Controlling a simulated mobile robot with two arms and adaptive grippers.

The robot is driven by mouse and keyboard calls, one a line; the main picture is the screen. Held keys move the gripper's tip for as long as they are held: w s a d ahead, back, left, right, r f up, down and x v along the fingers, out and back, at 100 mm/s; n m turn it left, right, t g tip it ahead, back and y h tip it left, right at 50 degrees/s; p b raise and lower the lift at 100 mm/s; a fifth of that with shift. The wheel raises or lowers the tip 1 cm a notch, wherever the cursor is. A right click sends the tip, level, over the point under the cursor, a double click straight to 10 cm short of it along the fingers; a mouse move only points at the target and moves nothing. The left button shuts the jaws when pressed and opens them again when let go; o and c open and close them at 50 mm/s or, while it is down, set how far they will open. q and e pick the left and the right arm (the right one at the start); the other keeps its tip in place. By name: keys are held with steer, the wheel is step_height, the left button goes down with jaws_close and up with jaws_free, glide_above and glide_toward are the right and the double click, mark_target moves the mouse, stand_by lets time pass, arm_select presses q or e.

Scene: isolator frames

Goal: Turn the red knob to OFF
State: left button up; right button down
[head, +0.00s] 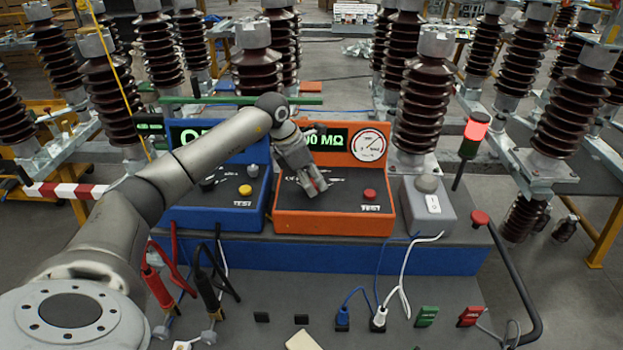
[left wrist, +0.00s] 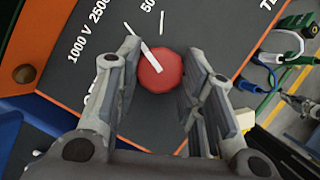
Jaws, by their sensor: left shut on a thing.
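The red knob (left wrist: 160,72) sits on the dark panel of the orange tester (head: 290,222). In the left wrist view it lies between the two fingers of my left gripper (left wrist: 160,70), which is shut on it. The knob's white pointer line slants to the upper left, toward the area between the "2500" and "50.." marks. A mark at the left finger is partly covered. In the head view my left gripper (head: 312,186) reaches down onto the tester's panel and mostly covers the knob. My right gripper is not in view.
A red TEST button (head: 369,194) sits right of the knob. A blue tester (head: 215,211) stands left and a grey switch box (head: 428,206) right. A red-lit beacon (head: 476,131) stands farther right. Cables and plugs lie along the front. Brown insulators crowd the back.

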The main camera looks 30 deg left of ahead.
arm_select(q)
steer(key=shift+n, duration=0.4)
steer(key=shift+n+t+y+b, duration=0.3)
steer(key=shift+n+y+b, duration=0.3)
steer(key=shift+n, duration=0.5)
steer(key=n+b, duration=0.1)
steer(key=n+y+b, duration=0.1)
steer(key=n, duration=0.1)
steer(key=n+b, duration=0.1)
steer(key=n, duration=0.1)
steer(key=shift+d+y, duration=0.3)
steer(key=shift+y, duration=0.1)
steer(key=n+y+b, duration=0.1)
steer(key=n, duration=0.1)
steer(key=n+b, duration=0.1)
steer(key=n, duration=0.1)
steer(key=shift+d+n+y, duration=0.15)
steer(key=shift+n+y, duration=0.25)
steer(key=shift+w+r+n+g+y+b, duration=0.1)
steer(key=shift+n+g+y+b, duration=0.2)
steer(key=shift+n, duration=0.5)
steer(key=shift+r+n+g+y+b, duration=0.1)
steer(key=shift+n+y+b, duration=0.2)
steer(key=shift+n, duration=0.5)
steer(key=o, duration=1)
steer(key=shift+f, duration=0.1)
steer(key=shift+o, duration=0.2)
